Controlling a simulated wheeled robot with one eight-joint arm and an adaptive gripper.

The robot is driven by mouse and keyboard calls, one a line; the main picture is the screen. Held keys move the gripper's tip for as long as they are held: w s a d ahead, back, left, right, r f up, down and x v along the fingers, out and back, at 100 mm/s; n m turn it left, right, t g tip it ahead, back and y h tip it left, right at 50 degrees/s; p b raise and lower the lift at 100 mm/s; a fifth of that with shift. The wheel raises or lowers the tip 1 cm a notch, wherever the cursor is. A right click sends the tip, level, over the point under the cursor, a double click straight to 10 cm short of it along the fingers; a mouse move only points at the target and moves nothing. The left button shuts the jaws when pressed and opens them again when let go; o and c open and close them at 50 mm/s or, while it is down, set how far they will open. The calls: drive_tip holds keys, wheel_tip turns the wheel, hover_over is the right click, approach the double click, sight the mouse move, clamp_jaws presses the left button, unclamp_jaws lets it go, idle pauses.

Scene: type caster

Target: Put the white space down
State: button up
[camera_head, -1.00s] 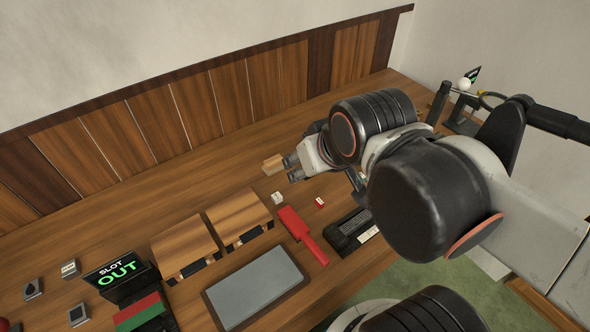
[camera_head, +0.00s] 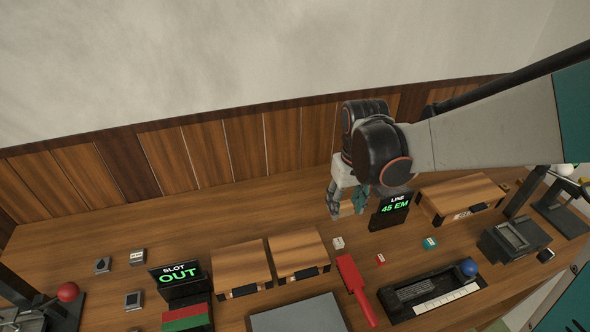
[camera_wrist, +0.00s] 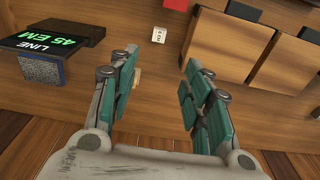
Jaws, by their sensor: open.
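A small white block (camera_head: 338,243) with dark marks on top stands on the wooden bench (camera_head: 120,222), behind a red paddle-like tool (camera_head: 354,288). It also shows in the wrist view (camera_wrist: 159,36), beyond my fingertips; I cannot tell for sure that it is the white space. My gripper (camera_head: 346,212) points down over the bench behind this block. In the wrist view my gripper (camera_wrist: 160,68) is open, with nothing held between its fingers. A small tan piece (camera_wrist: 138,76) shows beside the left finger, partly hidden by it.
A LINE display (camera_head: 394,208) reading "45 EM" stands right of my gripper. Two wooden boxes (camera_head: 241,268) are at the left of the block, with a SLOT display (camera_head: 181,276) reading "OUT". A red-lettered white block (camera_head: 380,259) and a teal block (camera_head: 429,243) lie to the right.

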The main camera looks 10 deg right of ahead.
wheel_tip(320, 180, down, 2)
drive_tip(key=w+f, duration=0.1)
drive_tip(key=b, duration=0.3)
hover_over(337, 238)
drive_tip(key=shift+g, duration=0.4)
drive_tip(key=f, duration=0.8)
drive_tip(key=shift+s+a, duration=0.15)
drive_tip(key=shift+s, duration=0.15)
drive_tip(key=f, duration=0.1)
drive_tip(key=f+b, duration=0.1)
drive_tip(key=f, duration=0.1)
drive_tip(key=f+b, duration=0.1)
drive_tip(key=f, duration=0.1)
drive_tip(key=shift+w+d+f, duration=0.1)
drive_tip(key=shift+w+d, duration=0.1)
drive_tip(key=shift+w, duration=0.15)
clamp_jaws()
